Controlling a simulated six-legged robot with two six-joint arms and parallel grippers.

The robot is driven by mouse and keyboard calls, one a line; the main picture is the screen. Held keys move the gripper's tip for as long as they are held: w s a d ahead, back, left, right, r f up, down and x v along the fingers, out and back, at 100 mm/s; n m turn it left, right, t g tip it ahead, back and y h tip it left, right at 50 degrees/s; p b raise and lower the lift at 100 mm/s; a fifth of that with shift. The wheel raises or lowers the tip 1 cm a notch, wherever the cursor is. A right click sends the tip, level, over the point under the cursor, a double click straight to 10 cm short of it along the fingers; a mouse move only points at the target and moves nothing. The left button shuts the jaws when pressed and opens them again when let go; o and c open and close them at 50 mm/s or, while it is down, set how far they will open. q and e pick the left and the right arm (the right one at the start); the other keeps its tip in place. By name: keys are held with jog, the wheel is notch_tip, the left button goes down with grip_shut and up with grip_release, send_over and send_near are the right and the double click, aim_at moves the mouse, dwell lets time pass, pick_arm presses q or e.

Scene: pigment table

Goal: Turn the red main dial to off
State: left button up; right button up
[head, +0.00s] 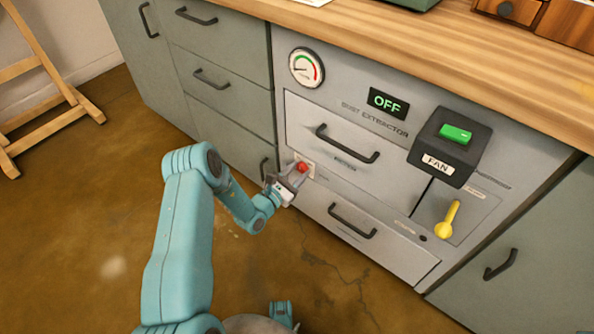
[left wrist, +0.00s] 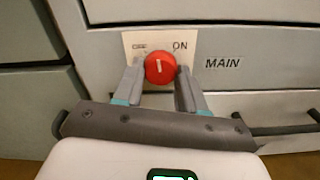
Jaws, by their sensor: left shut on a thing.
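The red main dial (head: 302,168) sits on a small pale plate on the front of the grey cabinet. In the left wrist view the dial (left wrist: 160,67) is centred, with MAIN printed to its right. Its white mark stands close to upright, the top leaning slightly left. The plate reads ON at its upper right; the upper left marking is too blurred to read. My left gripper (head: 295,174) has one finger on each side of the dial and is shut on it, as the left wrist view (left wrist: 160,84) also shows.
A lit display (head: 387,102) reads OFF. A FAN box (head: 449,147) with a green switch and a yellow lever (head: 447,220) are at the right. Drawer handles (head: 347,145) (head: 352,220) stick out above and below the dial. A wooden easel (head: 45,80) stands at the far left.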

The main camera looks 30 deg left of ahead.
pick_arm(q)
jog(key=n, duration=0.3)
jog(key=shift+n+p, duration=0.35)
jog(key=shift+n, duration=0.05)
jog(key=shift+s+f+n+p, duration=0.15)
jog(key=shift+n+p, duration=0.15)
jog(key=shift+n, duration=1.7)
jog(key=shift+d, duration=0.1)
jog(key=o, duration=1.1)
